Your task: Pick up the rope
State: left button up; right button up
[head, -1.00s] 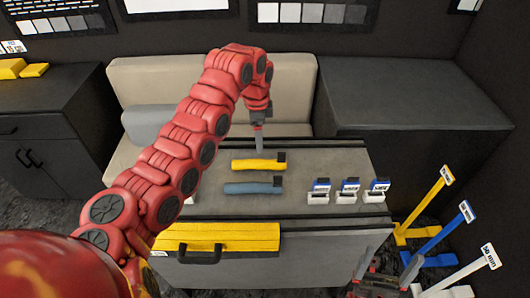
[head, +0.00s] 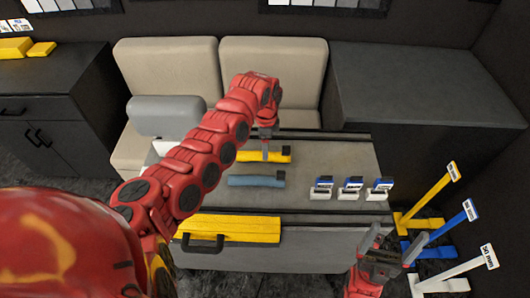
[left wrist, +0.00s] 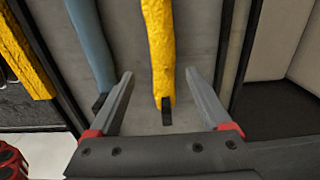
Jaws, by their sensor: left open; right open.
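A yellow elongated piece (head: 275,155) with a black end lies on the grey table; it also shows in the left wrist view (left wrist: 159,40). A similar blue piece (head: 255,181) lies in front of it, also seen in the left wrist view (left wrist: 92,45). I cannot tell whether either is the rope; no plain rope shows. My left gripper (head: 265,153) is over the yellow piece. In the left wrist view its jaws (left wrist: 159,74) are open, one finger to each side of the yellow piece. My right gripper (head: 393,238) is open and empty by the table's front right.
Small blue-and-white labelled holders (head: 351,188) stand on the right of the tabletop (head: 335,155). Yellow, blue and white tagged stands (head: 445,230) are on the floor at right. A beige seat (head: 275,75) is behind.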

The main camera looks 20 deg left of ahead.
pick_arm(q)
jog(key=shift+f+p, duration=0.35)
jog(key=shift+f, duration=0.1)
jog(key=f, duration=0.2)
jog(key=f+p, duration=0.1)
jog(key=f, duration=0.1)
jog(key=shift+w+a+f, duration=0.15)
jog(key=shift+a+f, duration=0.05)
jog(key=shift+f, duration=0.2)
grip_shut()
